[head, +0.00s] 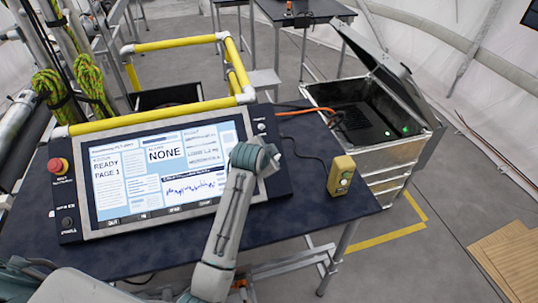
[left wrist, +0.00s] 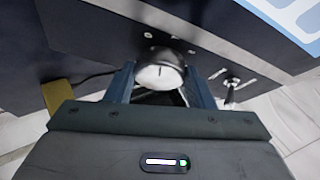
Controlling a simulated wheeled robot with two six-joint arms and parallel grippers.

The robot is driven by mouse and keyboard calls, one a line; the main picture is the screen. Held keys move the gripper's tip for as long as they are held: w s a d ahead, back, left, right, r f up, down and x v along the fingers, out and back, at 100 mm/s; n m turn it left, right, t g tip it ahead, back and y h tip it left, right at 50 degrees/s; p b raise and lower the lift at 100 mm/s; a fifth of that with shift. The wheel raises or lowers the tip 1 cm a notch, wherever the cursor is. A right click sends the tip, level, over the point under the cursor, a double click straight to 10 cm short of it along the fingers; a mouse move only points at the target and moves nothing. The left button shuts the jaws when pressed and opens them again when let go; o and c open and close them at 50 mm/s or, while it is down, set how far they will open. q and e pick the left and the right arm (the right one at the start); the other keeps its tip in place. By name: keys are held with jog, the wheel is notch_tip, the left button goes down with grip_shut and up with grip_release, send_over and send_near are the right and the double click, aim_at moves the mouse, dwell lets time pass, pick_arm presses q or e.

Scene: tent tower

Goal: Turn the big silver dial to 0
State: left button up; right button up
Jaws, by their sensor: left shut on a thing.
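The big silver dial (left wrist: 160,76) sits on the dark edge strip of the control panel (head: 274,182). In the left wrist view its round face has a short dark mark pointing toward the top of the picture. My left gripper (left wrist: 160,82) is shut on the dial, with one finger on each side of it. In the head view my left arm reaches up from the bottom, and its wrist and gripper (head: 257,160) cover the dial at the panel's right side. White markings around the dial are too small to read. My right gripper is not in view.
A small toggle switch (left wrist: 232,86) is beside the dial. The panel has a lit screen (head: 115,190) and a red button (head: 58,166). A yellow box (head: 341,175) stands on the dark table (head: 290,218). An open metal case (head: 368,110) and yellow rails (head: 175,43) are behind.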

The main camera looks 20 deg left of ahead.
pick_arm(q)
jog(key=n, duration=0.1)
jog(key=n+y, duration=0.1)
jog(key=n, duration=0.1)
jog(key=n+t+y, duration=0.1)
jog(key=n, duration=0.1)
jog(key=shift+s+d+f, duration=0.1)
jog(key=shift+d+f, duration=0.1)
jog(key=shift+f, duration=0.05)
jog(key=shift+n, duration=0.4)
jog(key=o, duration=1)
jog(key=shift+c, duration=0.2)
jog(key=shift+r, duration=0.15)
